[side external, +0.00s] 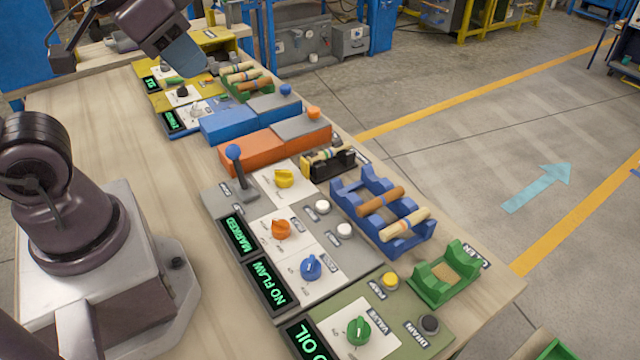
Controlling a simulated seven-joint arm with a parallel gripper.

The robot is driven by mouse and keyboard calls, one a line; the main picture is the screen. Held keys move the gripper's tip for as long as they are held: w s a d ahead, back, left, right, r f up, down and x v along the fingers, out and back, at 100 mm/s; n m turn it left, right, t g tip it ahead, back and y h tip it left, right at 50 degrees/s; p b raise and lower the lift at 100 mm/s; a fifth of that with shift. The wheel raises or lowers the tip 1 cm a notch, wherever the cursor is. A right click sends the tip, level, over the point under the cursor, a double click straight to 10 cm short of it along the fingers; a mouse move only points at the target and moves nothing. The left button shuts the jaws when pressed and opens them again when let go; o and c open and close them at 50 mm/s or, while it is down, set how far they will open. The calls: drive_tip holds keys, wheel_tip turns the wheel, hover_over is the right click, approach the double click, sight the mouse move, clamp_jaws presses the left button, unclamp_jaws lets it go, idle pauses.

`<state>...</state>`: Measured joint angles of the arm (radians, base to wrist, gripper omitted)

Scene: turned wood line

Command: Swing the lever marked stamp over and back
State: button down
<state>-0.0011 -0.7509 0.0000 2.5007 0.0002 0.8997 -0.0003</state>
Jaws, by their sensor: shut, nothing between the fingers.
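A grey lever with a blue ball knob (233,152) stands on a grey panel beside a display reading MARKED (237,237). It looks close to upright, with its foot in a dark slot. I cannot read a stamp label on it from here. My gripper (192,66) is at the top left, over the far end of the bench, well away from this lever. It is shut and holds nothing; its fingertips are small and hard to make out.
Orange (282,231), blue (311,267) and yellow (284,178) knobs sit near the lever. An orange block (250,150) stands just behind it. A blue rack (372,190) with turned wood pieces is to the right. The bench's left side is clear wood.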

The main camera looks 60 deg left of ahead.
drive_tip(key=w+a+f+g+h, duration=0.1)
drive_tip(key=w+a+f+g, duration=0.1)
drive_tip(key=a+f, duration=0.3)
drive_tip(key=w+a+f+m+g+h, duration=0.1)
drive_tip(key=w+a+f, duration=0.4)
drive_tip(key=a, duration=0.8)
drive_tip(key=w+a+f+g+h, duration=0.1)
drive_tip(key=w+a+f+g, duration=0.2)
drive_tip(key=a, duration=0.6)
wheel_tip(320, 180, down, 2)
drive_tip(key=shift+w+f+m+h, duration=0.2)
drive_tip(key=shift+m+h, duration=0.1)
drive_tip(key=shift+m, duration=0.1)
drive_tip(key=shift+d, duration=0.1)
